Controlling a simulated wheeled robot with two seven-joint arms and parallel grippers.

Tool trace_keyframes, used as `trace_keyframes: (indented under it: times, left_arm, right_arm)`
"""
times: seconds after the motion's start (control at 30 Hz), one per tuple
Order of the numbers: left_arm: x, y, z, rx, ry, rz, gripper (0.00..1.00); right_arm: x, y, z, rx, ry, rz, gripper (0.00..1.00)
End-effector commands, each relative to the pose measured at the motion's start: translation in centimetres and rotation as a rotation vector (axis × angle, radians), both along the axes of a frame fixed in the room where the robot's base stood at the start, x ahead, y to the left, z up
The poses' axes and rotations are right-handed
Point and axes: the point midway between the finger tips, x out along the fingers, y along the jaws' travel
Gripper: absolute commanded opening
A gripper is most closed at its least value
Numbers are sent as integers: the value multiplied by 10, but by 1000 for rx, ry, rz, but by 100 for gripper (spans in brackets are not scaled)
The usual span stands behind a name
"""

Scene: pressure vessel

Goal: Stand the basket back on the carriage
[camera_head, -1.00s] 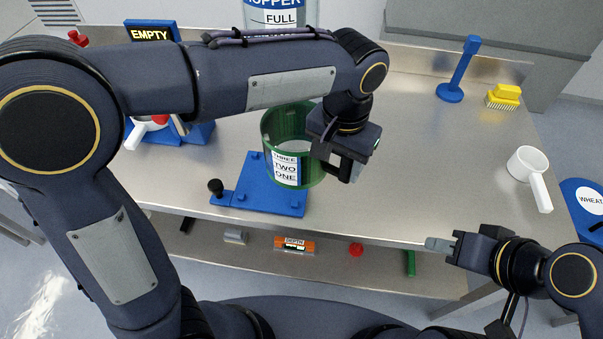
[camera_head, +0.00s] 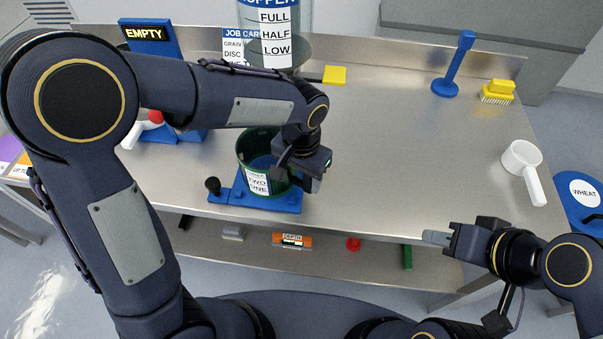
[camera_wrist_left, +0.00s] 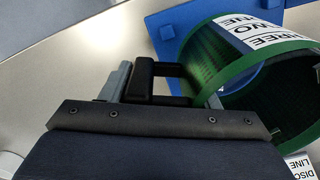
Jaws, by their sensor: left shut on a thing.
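The green basket (camera_head: 242,150) has a white label reading THREE, TWO, ONE and a black handle (camera_wrist_left: 158,65) on its side. It stands upright over the blue carriage (camera_head: 287,204), a flat plate with a black knob (camera_head: 212,185) at its left. In the left wrist view the basket (camera_wrist_left: 200,60) is in front of the blue plate (camera_wrist_left: 182,14). Whether its bottom touches the plate I cannot tell. My left gripper (camera_head: 305,180) is shut on the handle, at the basket's right. My right gripper (camera_head: 432,238) is empty at the bench's front edge; its opening is unclear.
A clear hopper (camera_head: 273,50) with level labels and a job card (camera_head: 234,47) stand behind. A blue EMPTY stand (camera_head: 150,38) is at the back left. A white scoop (camera_head: 523,160), yellow brush (camera_head: 497,92) and blue post (camera_head: 455,70) are right. The bench middle is clear.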

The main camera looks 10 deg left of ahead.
Motion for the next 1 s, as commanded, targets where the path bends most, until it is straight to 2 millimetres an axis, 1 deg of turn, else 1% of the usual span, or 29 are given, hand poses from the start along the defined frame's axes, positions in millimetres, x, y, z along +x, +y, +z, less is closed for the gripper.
trace_keyframes:
  times: [0.17,0.2,0.33,0.37,0.6,0.73,0.87,1.0]
  left_arm:
    - [0,0,-4,0,-1,0,15]
    - [0,0,-3,0,-1,0,58]
    - [0,0,-3,0,0,0,75]
    - [0,0,-3,0,0,0,77]
    - [0,0,-2,0,-1,0,77]
    - [1,-1,6,-2,-4,1,77]
    - [1,-1,27,-4,-6,1,77]
    - [1,-1,58,-5,-6,2,77]
  right_arm:
    - [0,0,-4,0,0,0,34]
    - [0,0,-3,0,0,0,34]
    - [0,0,-2,0,0,0,34]
    - [0,0,-2,0,0,0,34]
    - [0,0,-2,0,0,0,34]
    - [0,0,0,0,0,0,34]
    - [0,0,-1,0,0,0,34]
    - [0,0,-1,0,0,0,34]
